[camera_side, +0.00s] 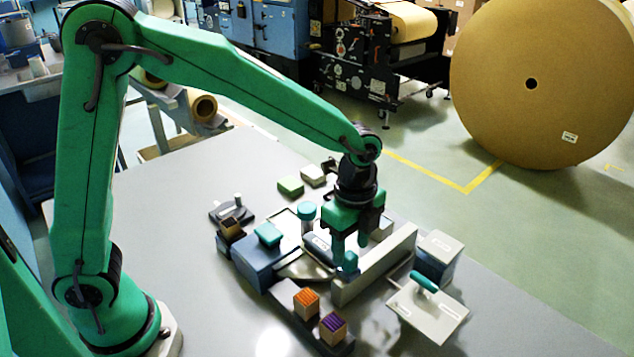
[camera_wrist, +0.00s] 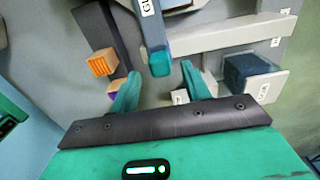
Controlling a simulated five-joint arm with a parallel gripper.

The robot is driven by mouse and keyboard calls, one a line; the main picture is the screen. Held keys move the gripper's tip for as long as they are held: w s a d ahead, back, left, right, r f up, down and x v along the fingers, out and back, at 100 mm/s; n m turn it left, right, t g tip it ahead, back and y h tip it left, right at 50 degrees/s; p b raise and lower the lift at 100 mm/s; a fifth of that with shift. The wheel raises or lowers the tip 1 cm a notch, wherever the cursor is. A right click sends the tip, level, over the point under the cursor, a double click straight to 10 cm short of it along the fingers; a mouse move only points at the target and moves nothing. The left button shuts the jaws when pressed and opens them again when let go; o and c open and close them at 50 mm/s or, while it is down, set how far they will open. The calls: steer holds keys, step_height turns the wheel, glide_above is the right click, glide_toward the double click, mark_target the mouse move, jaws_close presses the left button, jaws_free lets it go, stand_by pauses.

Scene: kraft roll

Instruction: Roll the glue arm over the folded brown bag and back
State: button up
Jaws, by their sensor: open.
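The glue arm (camera_wrist: 152,28) is a dark blue-grey bar with a white label and a teal end (camera_wrist: 160,63) in the wrist view. In the side view the bar (camera_side: 317,246) lies low in the fixture, partly behind my gripper. My gripper (camera_side: 350,256) points down over the fixture. Its two green fingers are apart, and in the wrist view (camera_wrist: 160,82) the teal end lies between and just beyond them. I cannot tell whether they touch it. I cannot make out the folded brown bag clearly; a pale plate (camera_side: 302,267) shows beside the bar.
A light grey rail (camera_side: 378,264) stands right of the gripper. Beyond it are a dark box (camera_side: 438,256) and a white plate with a teal handle (camera_side: 427,306). Orange-topped (camera_side: 306,303) and purple-topped (camera_side: 333,328) blocks stand in front. The table's left part is clear.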

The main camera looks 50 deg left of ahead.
mark_target(350, 254)
steer(key=shift+f, duration=1.65)
jaws_close()
